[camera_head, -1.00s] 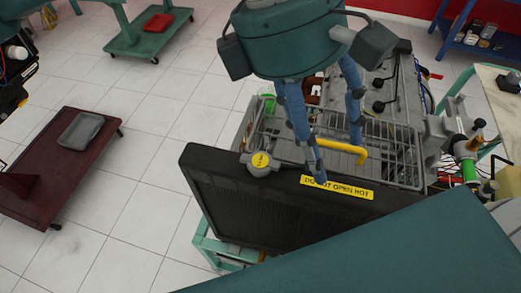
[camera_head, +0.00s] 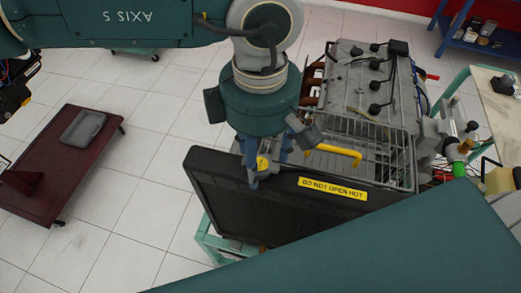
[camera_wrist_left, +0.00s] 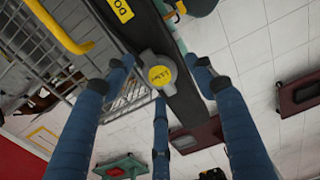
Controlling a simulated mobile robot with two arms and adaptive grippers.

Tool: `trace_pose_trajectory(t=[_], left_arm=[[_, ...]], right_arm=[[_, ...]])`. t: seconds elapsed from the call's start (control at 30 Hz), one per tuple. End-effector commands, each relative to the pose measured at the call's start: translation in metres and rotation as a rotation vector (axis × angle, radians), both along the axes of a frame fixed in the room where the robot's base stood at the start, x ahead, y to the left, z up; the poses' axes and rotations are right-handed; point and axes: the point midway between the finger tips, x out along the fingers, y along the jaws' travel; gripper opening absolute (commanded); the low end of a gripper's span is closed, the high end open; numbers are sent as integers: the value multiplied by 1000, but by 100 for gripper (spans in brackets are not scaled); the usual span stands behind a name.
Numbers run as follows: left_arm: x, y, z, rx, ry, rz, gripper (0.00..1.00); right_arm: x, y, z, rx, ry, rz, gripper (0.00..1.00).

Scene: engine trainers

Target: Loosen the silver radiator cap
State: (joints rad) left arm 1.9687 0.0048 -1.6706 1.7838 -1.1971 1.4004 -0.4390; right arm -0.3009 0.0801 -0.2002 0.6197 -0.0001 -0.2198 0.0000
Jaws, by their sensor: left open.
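The silver radiator cap (camera_wrist_left: 158,71) has a yellow label on top and sits on the black radiator (camera_head: 225,195). In the head view the cap (camera_head: 263,163) is partly hidden by my left gripper (camera_head: 258,170), which is over it at the radiator's top edge. In the left wrist view the blue fingers of my left gripper (camera_wrist_left: 160,84) are open. They are spread on several sides of the cap, with gaps showing between fingertips and cap. My right gripper is not in view.
A yellow "DO NOT OPEN HOT" label (camera_head: 332,188) lies right of the cap. Behind the radiator are a wire guard (camera_head: 385,165), a yellow pipe (camera_head: 335,152) and the engine (camera_head: 365,85). A dark red cart (camera_head: 60,150) stands at left, with clear floor between.

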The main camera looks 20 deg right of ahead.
Motion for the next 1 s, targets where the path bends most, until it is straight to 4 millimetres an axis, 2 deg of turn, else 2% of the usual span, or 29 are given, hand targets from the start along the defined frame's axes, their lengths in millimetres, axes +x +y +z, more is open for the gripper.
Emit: trace_pose_trajectory(t=[0.33,0.37,0.57,0.83,1.0], left_arm=[[0,0,-6,-1,1,0,56],[0,0,-6,-1,1,0,52],[0,0,-5,-1,1,0,12],[0,0,-7,1,1,14,11],[0,0,-10,-1,0,73,11]], right_arm=[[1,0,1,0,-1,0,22],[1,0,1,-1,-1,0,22],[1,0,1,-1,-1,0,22],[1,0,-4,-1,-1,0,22],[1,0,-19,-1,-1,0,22]])
